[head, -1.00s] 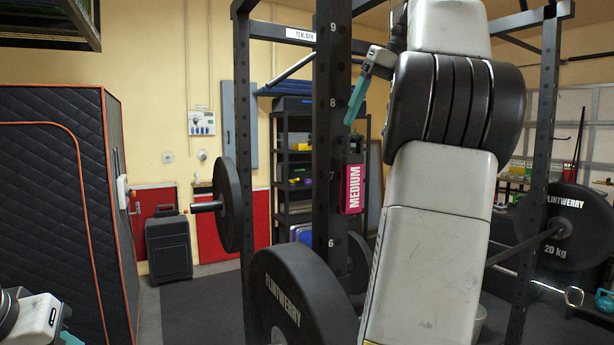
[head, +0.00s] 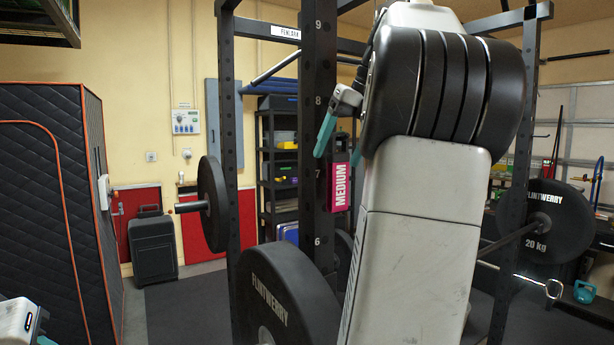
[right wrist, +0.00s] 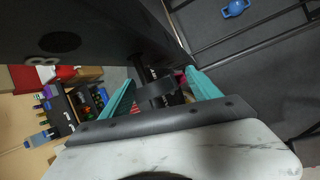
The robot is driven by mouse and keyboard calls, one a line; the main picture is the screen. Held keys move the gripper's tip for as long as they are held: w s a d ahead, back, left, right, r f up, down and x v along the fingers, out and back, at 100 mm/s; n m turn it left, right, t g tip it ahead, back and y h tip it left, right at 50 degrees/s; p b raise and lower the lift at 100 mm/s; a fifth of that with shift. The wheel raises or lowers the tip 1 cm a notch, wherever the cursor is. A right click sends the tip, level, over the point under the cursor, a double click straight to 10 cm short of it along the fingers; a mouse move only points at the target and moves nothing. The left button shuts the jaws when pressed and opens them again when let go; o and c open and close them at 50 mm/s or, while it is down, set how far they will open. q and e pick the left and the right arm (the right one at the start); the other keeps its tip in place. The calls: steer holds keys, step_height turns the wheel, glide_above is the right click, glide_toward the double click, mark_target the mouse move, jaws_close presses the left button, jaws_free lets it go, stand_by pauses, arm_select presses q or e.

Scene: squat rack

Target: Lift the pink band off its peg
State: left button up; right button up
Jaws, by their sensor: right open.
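The pink band (head: 340,187), with a white MEDIUM label, hangs against the black rack upright (head: 318,110) near the 7 mark. My right gripper (head: 338,150) is open, its teal fingers pointing down at the band's top end in the head view. My forearm hides part of that area. In the right wrist view the open fingers (right wrist: 163,92) have a dark curved piece between them; I cannot tell whether it is the peg or part of the band. My left gripper (head: 40,328) shows only partly at the lower left corner, its jaws cut off.
A weight plate (head: 275,300) stands low in front of the upright, and another (head: 212,205) is behind to the left. A 20 kg plate (head: 545,220) is at the right. A black quilted cabin (head: 50,200) fills the left side.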

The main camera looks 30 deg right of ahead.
steer(key=shift+c, duration=0.2)
steer(key=c, duration=1.3)
steer(key=shift+r, duration=0.55)
steer(key=shift+c, duration=0.9)
jaws_close()
steer(key=shift+s, duration=0.15)
